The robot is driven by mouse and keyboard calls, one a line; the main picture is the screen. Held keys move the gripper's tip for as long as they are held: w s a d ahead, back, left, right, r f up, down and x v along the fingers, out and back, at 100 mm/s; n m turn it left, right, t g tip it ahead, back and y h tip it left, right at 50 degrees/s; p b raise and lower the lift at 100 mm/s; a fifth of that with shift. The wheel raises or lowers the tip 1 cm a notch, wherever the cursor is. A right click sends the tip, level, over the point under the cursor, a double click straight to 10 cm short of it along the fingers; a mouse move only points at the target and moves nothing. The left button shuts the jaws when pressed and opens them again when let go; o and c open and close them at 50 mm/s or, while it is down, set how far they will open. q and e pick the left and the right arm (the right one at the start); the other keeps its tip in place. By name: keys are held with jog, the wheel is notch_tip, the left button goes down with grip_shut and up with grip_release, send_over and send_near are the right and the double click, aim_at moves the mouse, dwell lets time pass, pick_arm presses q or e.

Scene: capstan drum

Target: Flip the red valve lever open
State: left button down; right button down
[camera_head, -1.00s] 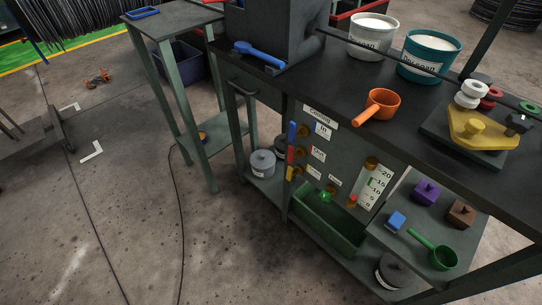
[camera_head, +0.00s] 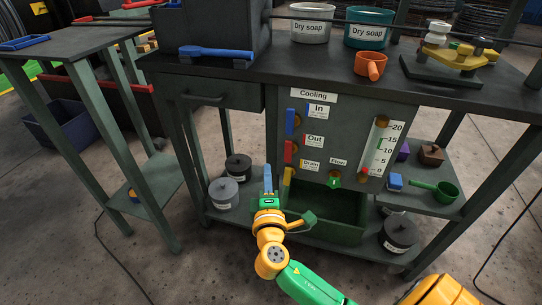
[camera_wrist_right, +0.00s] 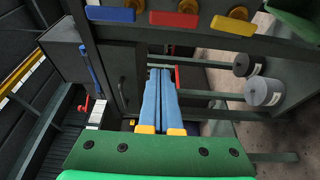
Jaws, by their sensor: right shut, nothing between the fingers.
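The red valve lever (camera_head: 288,151) hangs upright beside the "Out" label on the cooling panel (camera_head: 343,106). It sits between the blue lever (camera_head: 290,122) above and the yellow lever (camera_head: 288,176) below. In the right wrist view the red lever (camera_wrist_right: 174,20) lies at the top middle, past the fingertips. My right gripper (camera_head: 267,172) is shut and empty, pointing up, just left of and slightly below the red lever in the head view. Its blue fingers (camera_wrist_right: 161,72) are pressed together in the wrist view, with a visible gap to the lever. My left gripper is not in view.
A green trough (camera_head: 330,207) stands under the panel, behind my right arm. The drawer (camera_head: 215,98) is left of the panel. Grey canisters (camera_head: 224,192) stand on the lower shelf. A green flow knob (camera_head: 334,183) and a level gauge (camera_head: 382,147) sit right of the levers.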

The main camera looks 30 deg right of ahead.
aim_at(289, 149)
jog(key=w+d, duration=0.5)
jog(key=d, duration=0.2)
jog(key=shift+w+d, duration=0.3)
jog(key=shift+f, duration=0.1)
dwell(0.3)
